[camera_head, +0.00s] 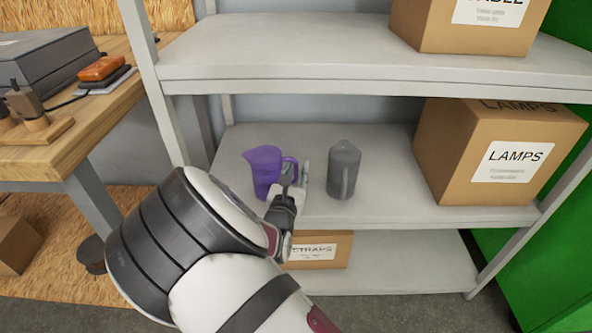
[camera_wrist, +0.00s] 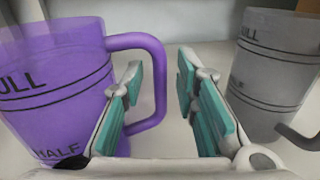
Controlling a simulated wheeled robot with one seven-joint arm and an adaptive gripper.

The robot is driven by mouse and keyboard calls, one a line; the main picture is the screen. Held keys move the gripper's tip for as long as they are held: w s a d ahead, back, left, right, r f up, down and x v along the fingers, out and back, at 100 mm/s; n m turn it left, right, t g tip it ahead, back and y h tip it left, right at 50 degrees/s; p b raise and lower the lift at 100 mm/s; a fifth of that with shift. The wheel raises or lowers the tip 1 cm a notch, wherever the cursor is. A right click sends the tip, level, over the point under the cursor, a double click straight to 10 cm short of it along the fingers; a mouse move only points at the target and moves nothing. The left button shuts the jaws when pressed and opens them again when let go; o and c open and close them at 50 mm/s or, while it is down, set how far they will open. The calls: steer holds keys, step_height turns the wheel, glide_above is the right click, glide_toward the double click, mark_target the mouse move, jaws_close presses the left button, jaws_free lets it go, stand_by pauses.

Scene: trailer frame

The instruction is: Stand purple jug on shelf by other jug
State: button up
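The purple jug (camera_head: 262,170) stands upright on the middle shelf (camera_head: 385,195), its handle towards the right. It also shows at the left of the wrist view (camera_wrist: 55,85), with dark level marks. The grey jug (camera_head: 343,172) stands upright to its right, with a clear gap between them. It also shows at the right of the wrist view (camera_wrist: 270,75). My gripper (camera_head: 296,174) is between the two jugs at the purple jug's handle. In the wrist view its teal-padded fingers (camera_wrist: 160,75) are apart, with the handle's upright bar between them and space beside it.
A LAMPS box (camera_head: 470,150) stands on the same shelf at the right. The upper shelf (camera_head: 270,55) overhangs the jugs and carries another box (camera_head: 430,30). A STRAPS box (camera_head: 335,250) is on the shelf below. A wooden bench (camera_head: 100,115) stands at the left.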

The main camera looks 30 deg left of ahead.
steer(key=shift+r, duration=0.1)
steer(key=shift+s, duration=0.15)
steer(key=p+v, duration=0.3)
steer(key=v, duration=0.8)
steer(key=shift+s+d, duration=0.2)
steer(key=shift+s, duration=0.15)
steer(key=shift+r, duration=0.1)
